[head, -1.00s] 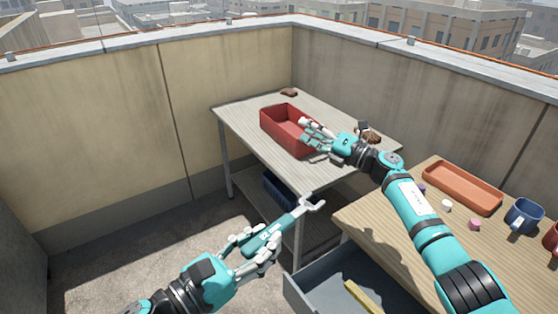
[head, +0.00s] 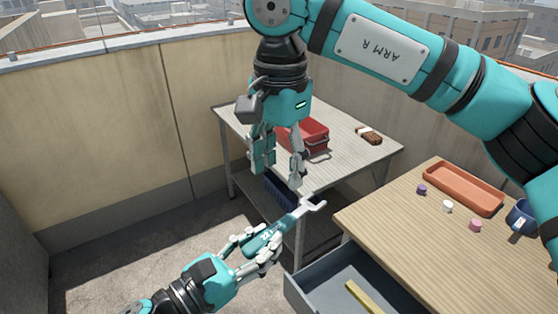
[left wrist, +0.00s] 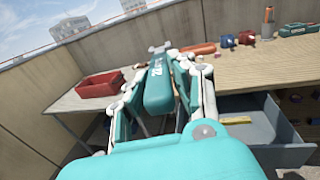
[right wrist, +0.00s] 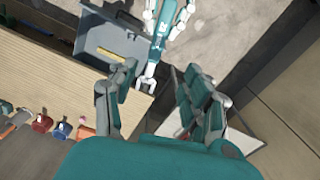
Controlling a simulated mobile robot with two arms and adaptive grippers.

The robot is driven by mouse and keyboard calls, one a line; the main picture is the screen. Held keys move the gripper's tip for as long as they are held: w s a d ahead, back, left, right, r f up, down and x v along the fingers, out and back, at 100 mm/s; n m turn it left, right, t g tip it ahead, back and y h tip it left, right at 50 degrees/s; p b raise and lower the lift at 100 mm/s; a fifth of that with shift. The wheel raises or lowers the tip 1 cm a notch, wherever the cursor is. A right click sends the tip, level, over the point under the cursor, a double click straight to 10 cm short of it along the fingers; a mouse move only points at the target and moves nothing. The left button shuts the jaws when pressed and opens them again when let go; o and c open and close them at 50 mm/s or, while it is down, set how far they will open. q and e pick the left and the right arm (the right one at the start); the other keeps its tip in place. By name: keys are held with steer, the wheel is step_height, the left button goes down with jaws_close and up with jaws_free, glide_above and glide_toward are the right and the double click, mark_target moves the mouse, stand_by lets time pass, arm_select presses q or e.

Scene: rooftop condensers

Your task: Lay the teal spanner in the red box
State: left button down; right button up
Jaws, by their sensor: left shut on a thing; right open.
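The teal spanner (head: 268,238), with a pale open-ended jaw, is held tilted up in my left gripper (head: 258,247), which is shut on its handle. It also shows in the left wrist view (left wrist: 157,88), and its jaw shows in the right wrist view (right wrist: 147,78). The red box (head: 308,134) stands on the grey table behind; my right gripper hides its left part. In the left wrist view the red box (left wrist: 100,84) is at left. My right gripper (head: 278,170) is open and empty, pointing down above the spanner's jaw, apart from it as far as I can tell.
The grey table (head: 355,157) has a brown object (head: 369,135) right of the box. The wooden bench (head: 400,225) at right holds an orange tray (head: 463,188), small pots and a blue mug (head: 522,215). Its open drawer (head: 315,292) holds a yellow bar (head: 362,297).

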mark_target(280, 222)
step_height(280, 222, down, 12)
steer(key=shift+d+r, duration=0.1)
steer(key=shift+d, duration=0.05)
stand_by(0.3)
jaws_close()
arm_select(q)
steer(key=c, duration=1)
jaws_free()
